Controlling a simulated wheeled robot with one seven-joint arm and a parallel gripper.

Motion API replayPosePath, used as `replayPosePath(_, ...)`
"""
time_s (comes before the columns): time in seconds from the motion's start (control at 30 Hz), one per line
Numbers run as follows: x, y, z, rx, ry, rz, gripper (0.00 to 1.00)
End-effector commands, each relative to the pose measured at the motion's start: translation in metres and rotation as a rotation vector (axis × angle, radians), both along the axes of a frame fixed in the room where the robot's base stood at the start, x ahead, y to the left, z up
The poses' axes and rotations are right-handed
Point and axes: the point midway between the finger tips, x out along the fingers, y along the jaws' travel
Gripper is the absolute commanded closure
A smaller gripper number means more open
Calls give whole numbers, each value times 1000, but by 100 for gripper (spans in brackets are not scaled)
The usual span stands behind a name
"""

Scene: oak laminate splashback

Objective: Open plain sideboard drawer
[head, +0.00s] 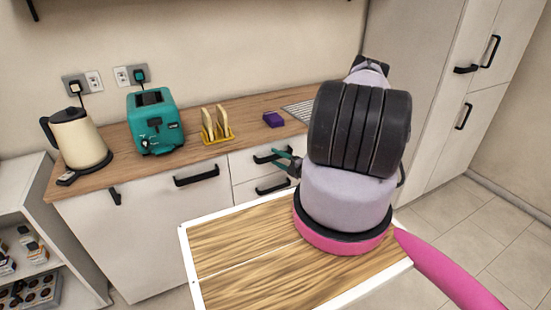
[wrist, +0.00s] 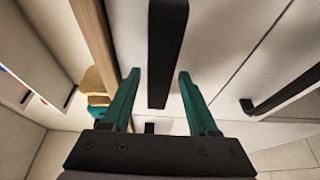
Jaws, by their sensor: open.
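The sideboard's upper drawer (head: 241,164) has a white front under the wooden top and looks shut. Its black bar handle (head: 262,158) is partly covered by my gripper in the head view. My gripper (head: 284,159) has green fingers and is at this handle. In the wrist view my gripper (wrist: 160,74) is open, with one finger on each side of the black handle (wrist: 166,40). The fingers look apart from the handle, and I cannot tell the depth between them. A lower drawer (head: 242,192) has its own black handle (head: 273,187), also in the wrist view (wrist: 292,88).
On the wooden top (head: 105,178) stand a kettle (head: 78,138), a teal toaster (head: 155,120), a yellow toast rack (head: 216,125) and a purple box (head: 273,119). A white shelf (head: 22,195) is at left, tall cabinets (head: 440,100) at right.

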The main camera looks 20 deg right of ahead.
Motion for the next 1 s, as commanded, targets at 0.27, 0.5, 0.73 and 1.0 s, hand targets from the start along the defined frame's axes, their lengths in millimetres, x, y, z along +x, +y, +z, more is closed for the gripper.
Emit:
replayPosePath(0.27,9,4,0,-1,0,-1,40)
replayPosePath(0.5,9,4,0,-1,0,-1,78)
replayPosePath(0.73,9,4,0,-1,0,0,100)
replayPosePath(1.0,8,4,0,-1,0,0,100)
